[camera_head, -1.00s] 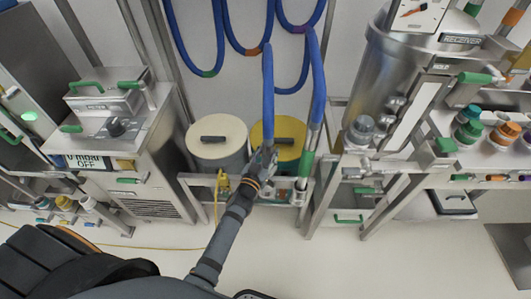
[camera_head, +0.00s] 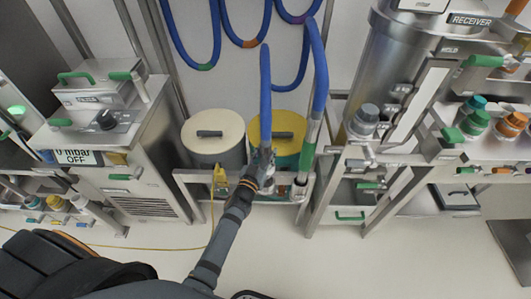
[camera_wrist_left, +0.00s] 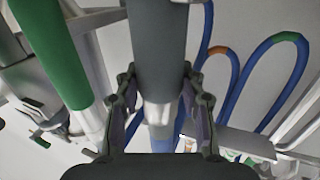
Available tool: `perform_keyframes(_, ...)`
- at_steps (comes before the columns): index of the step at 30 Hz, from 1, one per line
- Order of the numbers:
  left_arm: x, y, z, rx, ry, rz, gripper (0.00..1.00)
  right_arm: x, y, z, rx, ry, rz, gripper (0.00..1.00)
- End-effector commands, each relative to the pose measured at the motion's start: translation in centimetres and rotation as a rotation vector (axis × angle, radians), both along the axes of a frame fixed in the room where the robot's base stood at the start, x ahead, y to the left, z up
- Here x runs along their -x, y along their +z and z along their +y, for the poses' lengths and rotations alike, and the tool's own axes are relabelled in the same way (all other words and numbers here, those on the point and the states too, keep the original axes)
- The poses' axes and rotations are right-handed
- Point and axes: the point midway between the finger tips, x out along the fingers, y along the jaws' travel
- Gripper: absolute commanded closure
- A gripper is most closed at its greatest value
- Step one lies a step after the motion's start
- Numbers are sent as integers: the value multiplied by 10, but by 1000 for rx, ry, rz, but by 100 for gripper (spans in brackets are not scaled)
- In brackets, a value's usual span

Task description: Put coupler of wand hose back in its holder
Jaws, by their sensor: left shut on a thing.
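My left gripper (camera_head: 264,168) is shut on the grey coupler (camera_wrist_left: 158,45) at the lower end of a blue wand hose (camera_head: 265,85). In the left wrist view the two fingers (camera_wrist_left: 158,112) stand on either side of the coupler, with a pale metal part below it. The coupler hangs roughly upright in front of the yellow-lidded bin (camera_head: 288,128), near the metal rail. The coupler's lower end and any holder under it are hidden by my gripper in the head view. My right gripper is not in view.
A second blue hose (camera_head: 319,75) with a green band (camera_head: 307,157) comes down close to the right of my gripper. A cream-lidded bin (camera_head: 213,125) stands to the left. A metal rail (camera_head: 190,176) runs in front of the bins. The floor in front is clear.

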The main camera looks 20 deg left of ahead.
Motion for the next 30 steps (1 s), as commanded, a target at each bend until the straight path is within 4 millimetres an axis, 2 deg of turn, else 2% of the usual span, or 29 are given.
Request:
perform_keyframes(8,0,-3,0,0,0,-2,100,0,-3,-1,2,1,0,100)
perform_keyframes(23,-1,-31,0,1,-1,-4,100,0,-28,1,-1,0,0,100)
perform_keyframes(30,-1,-30,0,0,0,-4,100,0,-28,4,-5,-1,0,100)
